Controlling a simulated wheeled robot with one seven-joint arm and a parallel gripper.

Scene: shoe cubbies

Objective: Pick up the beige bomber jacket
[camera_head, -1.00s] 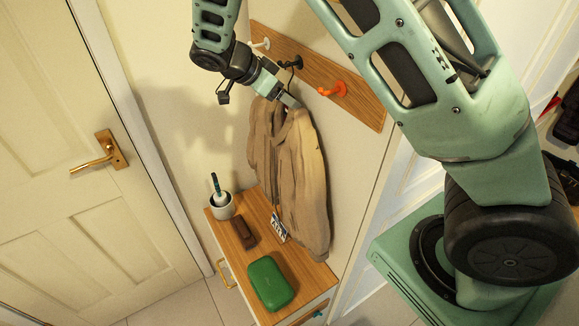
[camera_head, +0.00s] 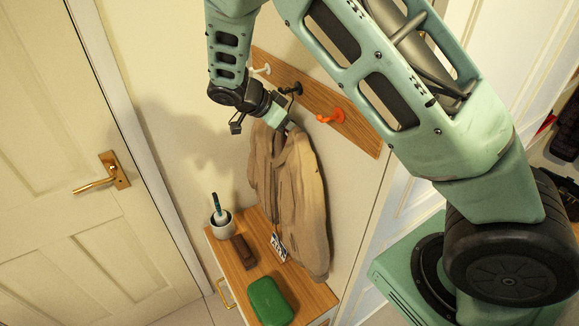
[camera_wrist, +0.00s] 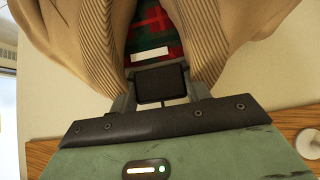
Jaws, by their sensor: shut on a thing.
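The beige bomber jacket (camera_head: 300,196) hangs down along the wall below the hook rail in the head view. My gripper (camera_head: 286,124) is shut on the top of the jacket at its collar. In the wrist view the jacket's ribbed collar (camera_wrist: 84,58) spreads on both sides of my gripper (camera_wrist: 160,92), with a red and green plaid lining and a white label between. Whether the jacket still touches a hook is hidden behind the gripper and cloth.
A wooden rail (camera_head: 362,138) carries a white hook (camera_head: 262,70), a black hook (camera_head: 293,88) and an orange hook (camera_head: 331,117). Below stands a wooden-topped cabinet (camera_head: 238,282) with a white cup (camera_head: 222,222), a brown item (camera_head: 243,252), a card (camera_head: 278,247) and a green case (camera_head: 270,302). A door (camera_head: 70,220) is at left.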

